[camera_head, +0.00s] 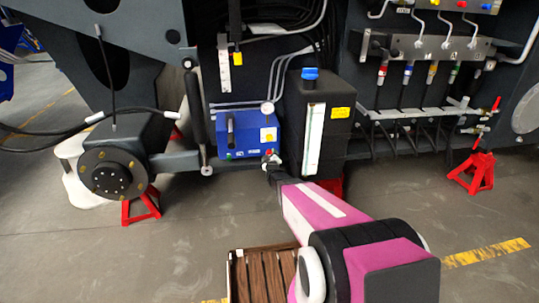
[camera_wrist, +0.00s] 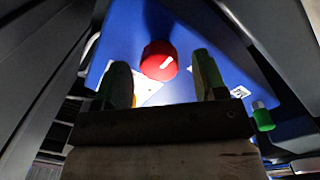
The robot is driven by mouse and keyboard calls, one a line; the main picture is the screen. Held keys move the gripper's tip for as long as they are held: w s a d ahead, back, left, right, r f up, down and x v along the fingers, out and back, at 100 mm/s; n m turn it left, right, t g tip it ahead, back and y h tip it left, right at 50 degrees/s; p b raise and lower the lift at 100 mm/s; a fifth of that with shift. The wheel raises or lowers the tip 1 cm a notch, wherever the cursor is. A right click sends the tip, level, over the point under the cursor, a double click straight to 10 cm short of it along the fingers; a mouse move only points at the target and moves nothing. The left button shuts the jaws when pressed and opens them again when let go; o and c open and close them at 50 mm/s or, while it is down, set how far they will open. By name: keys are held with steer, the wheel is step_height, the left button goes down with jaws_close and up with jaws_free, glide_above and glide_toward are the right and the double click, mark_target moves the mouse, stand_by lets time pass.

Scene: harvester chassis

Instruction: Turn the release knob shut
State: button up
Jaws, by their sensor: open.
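The release knob (camera_wrist: 159,61) is a round red knob with a white pointer mark, on the front of a blue unit (camera_wrist: 125,35). In the wrist view it lies ahead of my gripper (camera_wrist: 161,80), between the lines of the two fingers. The fingers stand apart, with the knob showing in the gap; I cannot tell whether they touch it. In the head view my gripper (camera_head: 270,160) is at the lower right front of the blue unit (camera_head: 240,136), and the knob is not clearly visible there.
A black tank (camera_head: 335,115) with a blue cap stands just right of the blue unit. A green fitting (camera_wrist: 263,117) sits at the right in the wrist view. Red stands (camera_head: 474,172) and a wheel hub (camera_head: 112,172) flank the area.

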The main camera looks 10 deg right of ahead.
steer(key=shift+w, duration=1.2)
steer(key=c, duration=0.9)
